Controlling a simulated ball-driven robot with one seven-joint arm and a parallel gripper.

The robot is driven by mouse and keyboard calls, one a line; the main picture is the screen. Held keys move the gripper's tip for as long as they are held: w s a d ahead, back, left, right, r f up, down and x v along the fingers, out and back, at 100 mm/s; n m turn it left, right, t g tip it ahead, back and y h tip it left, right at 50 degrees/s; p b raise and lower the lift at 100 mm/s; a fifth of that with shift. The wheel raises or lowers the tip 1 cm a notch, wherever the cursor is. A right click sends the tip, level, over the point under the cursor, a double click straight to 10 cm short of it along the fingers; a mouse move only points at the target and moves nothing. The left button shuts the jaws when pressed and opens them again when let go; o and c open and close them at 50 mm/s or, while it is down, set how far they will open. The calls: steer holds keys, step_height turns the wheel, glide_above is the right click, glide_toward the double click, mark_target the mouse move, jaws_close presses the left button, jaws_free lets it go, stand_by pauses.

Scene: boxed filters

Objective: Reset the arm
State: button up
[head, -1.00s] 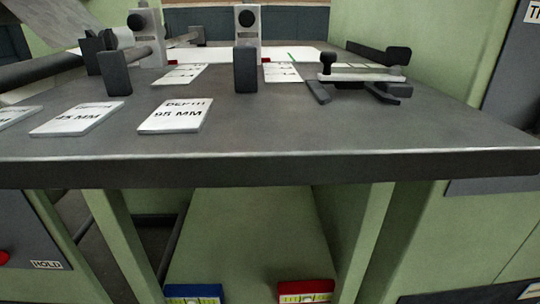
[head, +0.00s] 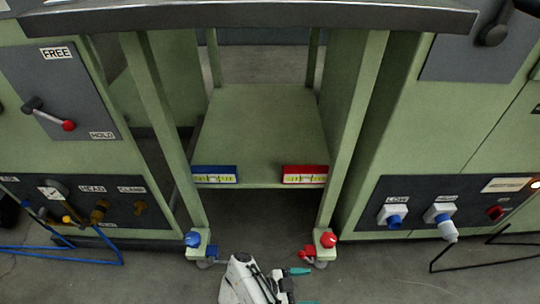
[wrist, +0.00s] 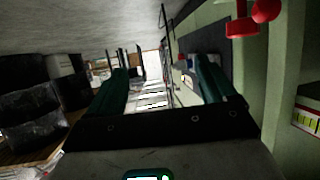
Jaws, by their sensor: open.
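My gripper (head: 303,286) is low at the bottom middle of the head view, at the end of my white arm, with its teal fingers apart. It is in front of the green table's legs, near floor level. The wrist view shows the two fingers (wrist: 166,88) spread wide with nothing between them. Nothing is held.
The green table has a blue box (head: 214,174) and a red box (head: 305,174) on its lower shelf. A blue knob (head: 192,239) and a red knob (head: 328,239) are at its feet. Panels stand on both sides. Bare floor (head: 160,270) lies in front.

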steer(key=w+d+r+n+t+y, duration=0.2)
steer(key=w+r+n+t+y, duration=0.25)
steer(key=w+t+y, duration=0.35)
steer(key=w+d+r+n+t+y, duration=0.2)
steer(key=w+r+n+t+y, duration=0.25)
steer(key=w+t, duration=0.4)
steer(key=s+d+r+n+g, duration=0.2)
steer(key=s+d+g, duration=0.35)
steer(key=s, duration=0.75)
steer(key=s+d+r+n+g, duration=0.15)
steer(key=s+d+g, duration=0.35)
steer(key=s, duration=0.7)
steer(key=s+d+r+n+g, duration=0.1)
steer(key=s+d+n+g, duration=0.2)
steer(key=s+g, duration=0.7)
step_height(320, 180, up, 38)
steer(key=s+t+p, duration=0.2)
steer(key=p, duration=3.6)
steer(key=shift+s+f+t, duration=0.2)
steer(key=shift+t, duration=0.1)
